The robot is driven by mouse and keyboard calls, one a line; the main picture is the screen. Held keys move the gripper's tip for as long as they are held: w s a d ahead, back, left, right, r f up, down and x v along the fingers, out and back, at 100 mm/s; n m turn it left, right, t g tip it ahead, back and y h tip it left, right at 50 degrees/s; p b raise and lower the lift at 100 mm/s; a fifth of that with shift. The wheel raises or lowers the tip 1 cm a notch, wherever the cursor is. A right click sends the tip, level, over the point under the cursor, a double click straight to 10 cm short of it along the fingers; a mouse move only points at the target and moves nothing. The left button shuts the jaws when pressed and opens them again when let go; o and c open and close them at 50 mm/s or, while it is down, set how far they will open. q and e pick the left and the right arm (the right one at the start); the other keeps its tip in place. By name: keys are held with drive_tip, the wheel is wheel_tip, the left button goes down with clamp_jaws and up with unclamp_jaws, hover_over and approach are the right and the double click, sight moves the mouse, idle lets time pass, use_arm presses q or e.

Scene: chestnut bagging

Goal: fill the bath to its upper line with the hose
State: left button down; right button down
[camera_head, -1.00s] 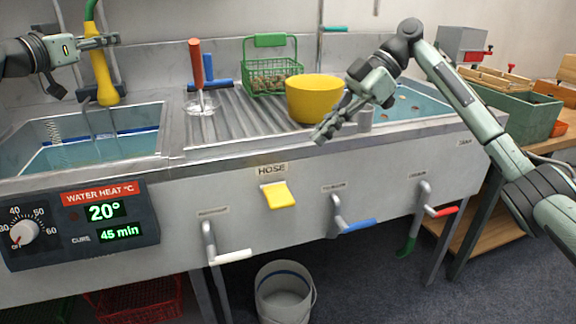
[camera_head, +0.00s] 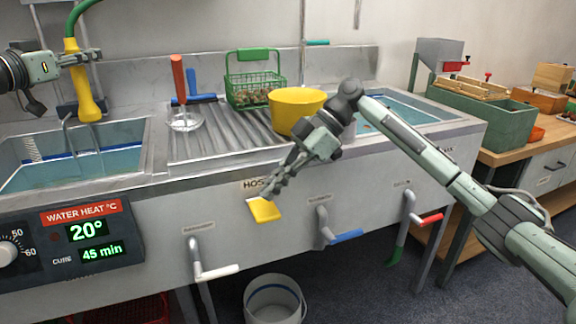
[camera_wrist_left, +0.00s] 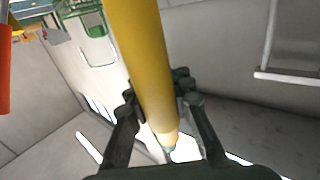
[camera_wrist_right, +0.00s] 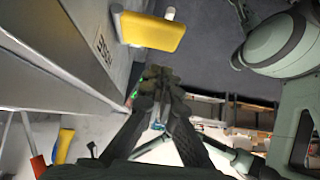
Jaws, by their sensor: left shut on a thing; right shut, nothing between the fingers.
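The yellow hose nozzle (camera_head: 86,98) hangs from its green hose (camera_head: 70,22) at the rear of the left basin, the bath (camera_head: 150,125). My left gripper (camera_head: 84,58) is shut around the nozzle, which also shows in the left wrist view (camera_wrist_left: 142,60). Water (camera_head: 110,162) stands in the bath, with a dark blue line on the back wall near its surface. The yellow HOSE lever (camera_head: 264,210) sticks out from the sink front. My right gripper (camera_head: 272,188) is shut and empty, just above this lever. In the right wrist view the lever (camera_wrist_right: 152,32) is beyond the fingertips (camera_wrist_right: 158,82).
A yellow bowl (camera_head: 297,110) and a green basket (camera_head: 255,92) stand on the ribbed drainboard. White (camera_head: 215,272), blue (camera_head: 347,237) and red (camera_head: 430,219) handled levers project from the front. A grey bucket (camera_head: 273,303) stands below.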

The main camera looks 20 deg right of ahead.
sight(278, 214)
drive_tip(key=shift+d+f, duration=0.1)
drive_tip(key=shift+f, duration=1.45)
drive_tip(key=shift+s+f+n+t, duration=0.4)
drive_tip(key=shift+s+f+t, duration=0.05)
drive_tip(key=shift+f+t, duration=0.35)
drive_tip(key=shift+s+f+n+t, duration=0.1)
drive_tip(key=shift+f+n+t, duration=0.3)
drive_tip(key=shift+t, duration=0.2)
drive_tip(key=shift+f, duration=0.4)
